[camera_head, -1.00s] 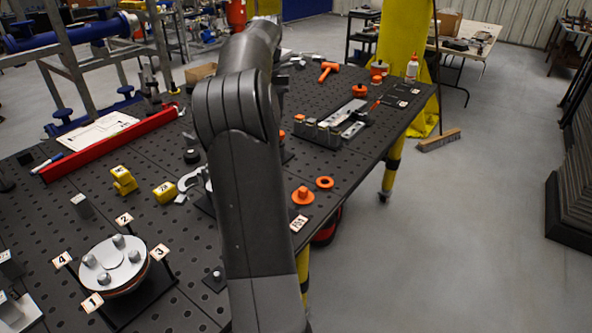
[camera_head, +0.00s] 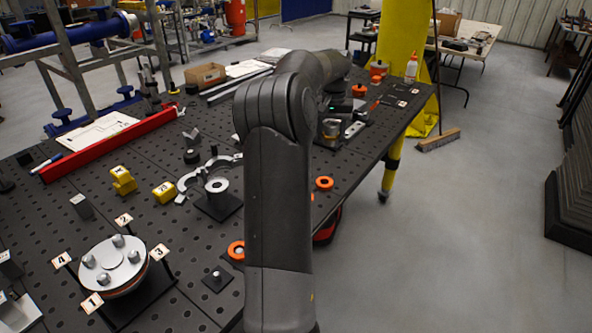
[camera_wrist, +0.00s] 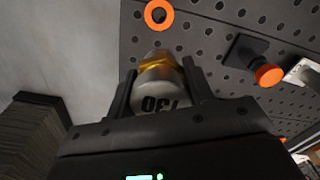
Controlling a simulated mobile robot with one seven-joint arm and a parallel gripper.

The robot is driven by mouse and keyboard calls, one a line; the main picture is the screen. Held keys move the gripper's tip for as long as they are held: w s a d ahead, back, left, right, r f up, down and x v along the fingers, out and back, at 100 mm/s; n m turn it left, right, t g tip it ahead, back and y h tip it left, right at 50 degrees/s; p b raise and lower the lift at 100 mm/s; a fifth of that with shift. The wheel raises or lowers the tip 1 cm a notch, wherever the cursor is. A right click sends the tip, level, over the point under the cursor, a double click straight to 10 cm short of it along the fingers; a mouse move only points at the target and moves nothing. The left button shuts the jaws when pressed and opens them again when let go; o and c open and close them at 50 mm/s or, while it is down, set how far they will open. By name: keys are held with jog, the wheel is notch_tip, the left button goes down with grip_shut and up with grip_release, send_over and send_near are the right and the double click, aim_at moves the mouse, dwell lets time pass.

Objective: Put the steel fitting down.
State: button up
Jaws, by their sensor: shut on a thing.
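In the wrist view, my gripper (camera_wrist: 160,72) is shut on the steel fitting (camera_wrist: 162,88). The fitting is a silver cylinder with a brass-coloured band and dark characters that appear upside down. One finger lies on each side of it. Behind it is the dark perforated table (camera_wrist: 210,50), close to its edge; I cannot tell whether it touches the table. In the head view my arm reaches over the table's right part, and the fingers are not clear there.
An orange ring (camera_wrist: 159,14) lies near the table edge, and an orange-capped piece (camera_wrist: 268,74) stands on a dark base. In the head view, a bolted flange (camera_head: 112,262), yellow blocks (camera_head: 123,181) and a ring stand (camera_head: 217,196) occupy the left.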

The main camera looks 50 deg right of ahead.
aim_at(326, 141)
jog(key=f, duration=0.1)
jog(key=w+f, duration=0.1)
jog(key=f, duration=0.1)
jog(key=shift+w+a+f, duration=0.1)
jog(key=shift+w+f, duration=0.1)
jog(key=shift+f, duration=0.1)
jog(key=w+f, duration=0.2)
jog(key=w, duration=0.1)
jog(key=w+a+f, duration=0.1)
jog(key=w+f, duration=0.1)
jog(key=w, duration=0.1)
jog(key=w+f, duration=0.2)
jog(key=w, duration=0.2)
jog(key=shift+w+a, duration=0.1)
jog(key=shift+a, duration=0.05)
jog(key=shift+f, duration=2.1)
jog(key=o, duration=1.1)
jog(key=shift+f, duration=0.15)
notch_tip(326, 141, up, 12)
jog(key=shift+r, duration=0.2)
